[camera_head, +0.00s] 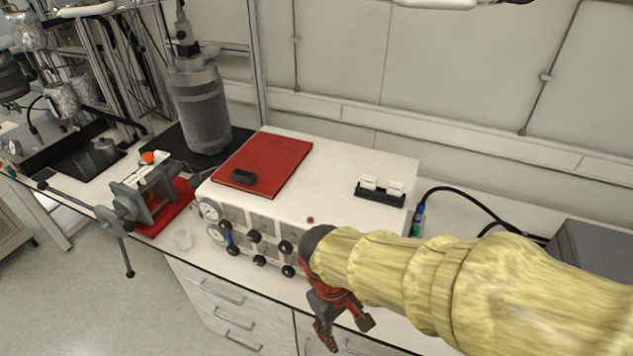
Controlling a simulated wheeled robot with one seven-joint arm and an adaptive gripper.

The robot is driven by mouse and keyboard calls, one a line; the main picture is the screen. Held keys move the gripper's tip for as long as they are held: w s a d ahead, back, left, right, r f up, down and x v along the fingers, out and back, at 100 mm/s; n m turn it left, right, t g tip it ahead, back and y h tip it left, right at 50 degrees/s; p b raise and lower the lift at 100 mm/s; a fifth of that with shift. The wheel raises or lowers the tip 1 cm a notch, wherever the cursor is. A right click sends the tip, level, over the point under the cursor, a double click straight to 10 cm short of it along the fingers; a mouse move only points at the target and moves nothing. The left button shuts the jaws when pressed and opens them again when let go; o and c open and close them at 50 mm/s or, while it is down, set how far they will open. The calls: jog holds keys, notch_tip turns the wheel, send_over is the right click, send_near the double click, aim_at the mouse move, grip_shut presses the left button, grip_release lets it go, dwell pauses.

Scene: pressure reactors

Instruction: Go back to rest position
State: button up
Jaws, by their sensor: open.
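My gripper (343,336) shows at the lower middle of the head view, red and dark grey with its fingers pointing down. It is open and I see nothing between the fingers. My arm in its yellow sleeve reaches in from the right edge. The gripper is in front of the white control box (345,160), near its right front side and the bench's front edge. The arm hides the lower right part of the box and part of the bench.
On the box are a red mat (275,160) with a small black block (243,177), and a black holder (380,194) with white pieces. A grey box (590,248) is at right.

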jog(key=s+d+r+m+t+y+b, duration=0.1)
jog(key=s+d+r+m+t+b, duration=0.2)
jog(key=d+r, duration=0.8)
jog(key=d+m+t, duration=0.2)
jog(key=m, duration=0.2)
jog(key=shift+d+m+t+y, duration=0.2)
jog(key=shift+m+t+y, duration=0.1)
jog(key=shift+m+y, duration=0.1)
jog(key=shift+s+r, duration=0.1)
dwell(0.9)
